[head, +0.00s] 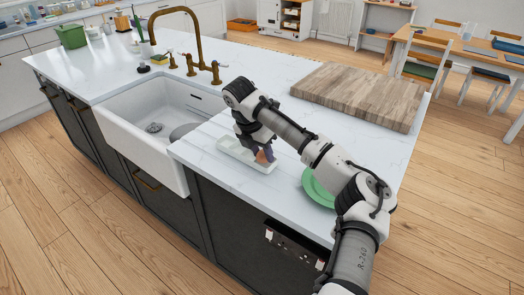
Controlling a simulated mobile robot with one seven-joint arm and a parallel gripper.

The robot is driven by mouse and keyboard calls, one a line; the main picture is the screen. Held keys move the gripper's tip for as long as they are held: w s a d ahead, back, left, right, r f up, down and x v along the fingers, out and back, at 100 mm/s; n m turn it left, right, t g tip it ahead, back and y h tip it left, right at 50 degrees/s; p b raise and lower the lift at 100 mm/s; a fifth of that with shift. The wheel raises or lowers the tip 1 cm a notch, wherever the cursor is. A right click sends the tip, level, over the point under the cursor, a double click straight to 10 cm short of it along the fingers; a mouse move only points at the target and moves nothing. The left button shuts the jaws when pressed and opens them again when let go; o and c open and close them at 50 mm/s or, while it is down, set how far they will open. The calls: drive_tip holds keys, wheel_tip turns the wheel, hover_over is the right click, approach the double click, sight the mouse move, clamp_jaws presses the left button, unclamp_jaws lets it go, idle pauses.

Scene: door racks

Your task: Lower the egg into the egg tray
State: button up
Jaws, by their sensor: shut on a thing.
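A white egg tray (230,148) lies on the white counter to the right of the sink. My gripper (264,157) is over the tray's right end and points down. A small brown-orange egg (263,157) shows at the fingertips, and my gripper is shut on it. The egg is at or just above the tray; I cannot tell whether it touches it. The fingers and wrist hide part of the egg and part of the tray.
A green plate (318,190) lies right of the tray, partly behind my arm. A thick wooden board (350,92) lies behind. The white sink (135,125) with a brass tap (188,45) is at left. Counter between tray and board is clear.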

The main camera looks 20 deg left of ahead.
drive_tip(key=o, duration=0.7)
drive_tip(key=b+v, duration=0.1)
drive_tip(key=v, duration=1.3)
drive_tip(key=shift+f, duration=0.1)
